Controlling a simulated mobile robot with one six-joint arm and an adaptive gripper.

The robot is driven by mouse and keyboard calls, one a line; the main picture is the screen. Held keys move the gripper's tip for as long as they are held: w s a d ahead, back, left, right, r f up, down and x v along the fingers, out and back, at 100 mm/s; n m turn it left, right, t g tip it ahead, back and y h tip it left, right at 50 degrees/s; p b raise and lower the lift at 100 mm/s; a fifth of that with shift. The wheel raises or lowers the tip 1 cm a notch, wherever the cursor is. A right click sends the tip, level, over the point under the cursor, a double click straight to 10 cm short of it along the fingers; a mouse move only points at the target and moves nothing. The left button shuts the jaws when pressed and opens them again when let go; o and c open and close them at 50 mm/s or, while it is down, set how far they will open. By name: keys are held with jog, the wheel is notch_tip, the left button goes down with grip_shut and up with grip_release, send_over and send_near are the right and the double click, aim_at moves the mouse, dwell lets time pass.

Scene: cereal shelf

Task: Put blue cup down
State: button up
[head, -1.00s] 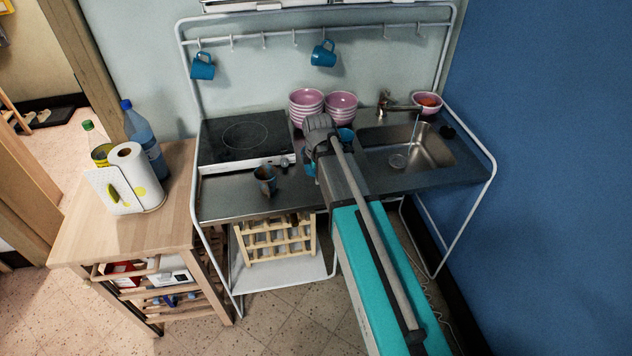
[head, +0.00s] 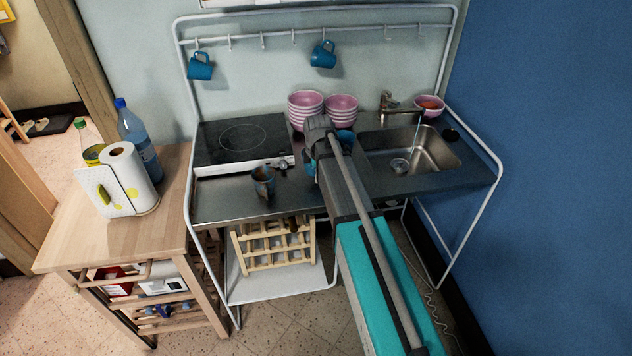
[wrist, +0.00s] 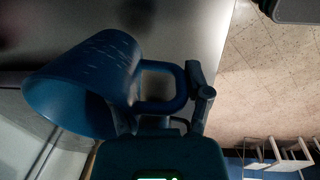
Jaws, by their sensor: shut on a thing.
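A blue cup (wrist: 85,85) fills the left of the wrist view, with its open rim facing lower left in the picture. My gripper (wrist: 163,112) is shut on the cup's handle side. A grey metal surface (wrist: 180,30) shows behind the cup; I cannot tell whether they touch. In the head view my arm hides the gripper and most of what it holds, over the counter (head: 230,200) between hob and sink. Small blue patches show on both sides of my arm there.
Stacked pink bowls (head: 306,108) stand behind my arm. The sink (head: 425,150) is at right, the hob (head: 240,140) at left. Two blue cups hang from the rail, one of them at the left (head: 200,68). A wooden cart (head: 105,238) stands left.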

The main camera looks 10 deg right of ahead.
jog(key=shift+w+d+f+b, duration=0.1)
jog(key=shift+w+f+b, duration=0.35)
jog(key=shift+f+b, duration=1.55)
jog(key=shift+b, duration=0.05)
jog(key=shift+s+f, duration=0.1)
jog(key=shift+f, duration=0.05)
jog(key=o, duration=1.4)
jog(key=shift+c, duration=0.2)
jog(key=shift+r, duration=0.2)
jog(key=r+p, duration=0.4)
jog(key=s+r+p, duration=0.1)
jog(key=r+p, duration=0.7)
jog(key=shift+s, duration=0.2)
